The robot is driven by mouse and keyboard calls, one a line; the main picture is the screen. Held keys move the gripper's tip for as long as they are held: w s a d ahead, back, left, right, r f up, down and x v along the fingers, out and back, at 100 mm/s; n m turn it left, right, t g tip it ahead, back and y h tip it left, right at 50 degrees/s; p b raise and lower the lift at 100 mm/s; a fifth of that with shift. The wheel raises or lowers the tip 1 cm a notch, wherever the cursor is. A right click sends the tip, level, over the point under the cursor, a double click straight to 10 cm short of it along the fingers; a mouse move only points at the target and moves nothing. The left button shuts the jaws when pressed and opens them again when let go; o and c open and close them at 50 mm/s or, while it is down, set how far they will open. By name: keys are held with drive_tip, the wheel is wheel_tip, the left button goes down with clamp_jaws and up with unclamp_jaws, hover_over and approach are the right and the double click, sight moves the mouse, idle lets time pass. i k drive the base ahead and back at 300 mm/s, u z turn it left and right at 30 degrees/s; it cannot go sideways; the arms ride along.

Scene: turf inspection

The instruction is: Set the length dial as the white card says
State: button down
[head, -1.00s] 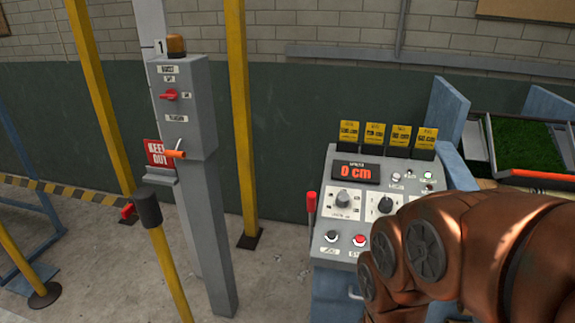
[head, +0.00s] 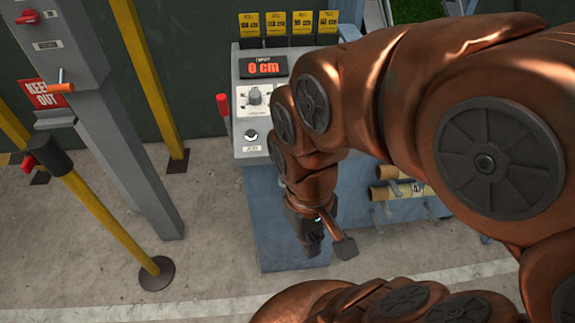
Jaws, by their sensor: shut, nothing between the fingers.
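The control console (head: 242,142) stands at upper centre, its red display (head: 263,68) reading 0 cm. A grey dial (head: 254,95) on a white scale plate is below the display. Its fine markings are too small to read, so I cannot tell its exact setting. My arm hides the right part of the panel. No readable white card shows.
A red-tipped lever (head: 223,105) stands at the console's left edge. Several yellow cards (head: 276,24) line its top. Left are a grey post (head: 125,160) with an orange handle (head: 62,88) and a yellow stanchion (head: 110,220). Rolls (head: 400,190) sit right. Floor between stanchion and console is clear.

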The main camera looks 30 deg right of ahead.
sight(255, 99)
drive_tip(key=u, duration=0.05)
drive_tip(key=k, duration=0.4)
drive_tip(key=z, duration=2.25)
drive_tip(key=i, duration=1.4)
drive_tip(key=z, duration=0.05)
